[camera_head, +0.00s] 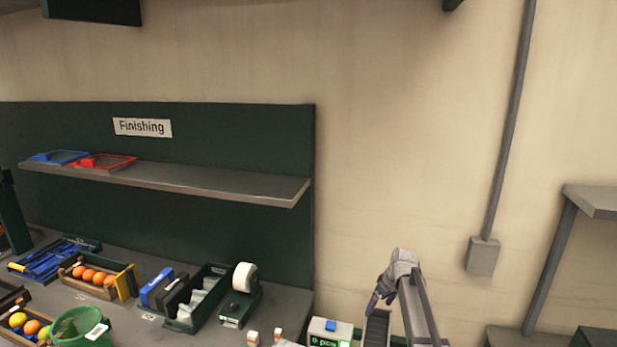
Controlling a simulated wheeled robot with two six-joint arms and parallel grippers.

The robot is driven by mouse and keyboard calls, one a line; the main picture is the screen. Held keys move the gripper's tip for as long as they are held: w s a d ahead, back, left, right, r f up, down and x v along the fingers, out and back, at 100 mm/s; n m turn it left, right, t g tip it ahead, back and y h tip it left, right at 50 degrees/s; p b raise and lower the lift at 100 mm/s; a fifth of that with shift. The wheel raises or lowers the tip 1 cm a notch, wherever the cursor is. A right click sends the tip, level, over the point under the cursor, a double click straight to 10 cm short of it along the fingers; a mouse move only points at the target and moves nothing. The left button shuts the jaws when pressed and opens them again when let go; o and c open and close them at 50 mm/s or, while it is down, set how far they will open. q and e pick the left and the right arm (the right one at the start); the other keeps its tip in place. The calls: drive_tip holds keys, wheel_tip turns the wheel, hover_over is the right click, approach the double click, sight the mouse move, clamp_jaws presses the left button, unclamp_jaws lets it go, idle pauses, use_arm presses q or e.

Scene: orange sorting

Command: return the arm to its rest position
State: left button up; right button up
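My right arm comes up from the bottom edge, right of centre, in the head view. My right gripper (374,300) is at the bent end of that arm and points down and to the left, near the right end of the workbench. It is small and dark, and I cannot tell whether its fingers are apart; I see nothing held in it. My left arm and gripper are not in view.
The workbench (120,322) holds a wooden crate (101,291) of oranges, a green bucket (70,328), a tape dispenser (240,302) and a small counter box (328,330). A shelf (230,182) hangs above. The wall right of the board is mostly bare.

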use_arm(q)
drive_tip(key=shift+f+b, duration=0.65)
drive_tip(key=shift+b, duration=0.5)
use_arm(e)
drive_tip(key=s+a+f+m+h, duration=0.1)
drive_tip(key=s+a+m, duration=0.1)
drive_tip(key=s+m, duration=0.3)
drive_tip(key=shift+s+a+f+h, duration=0.2)
drive_tip(key=shift+s+a+h, duration=0.15)
drive_tip(key=shift+s, duration=1.6)
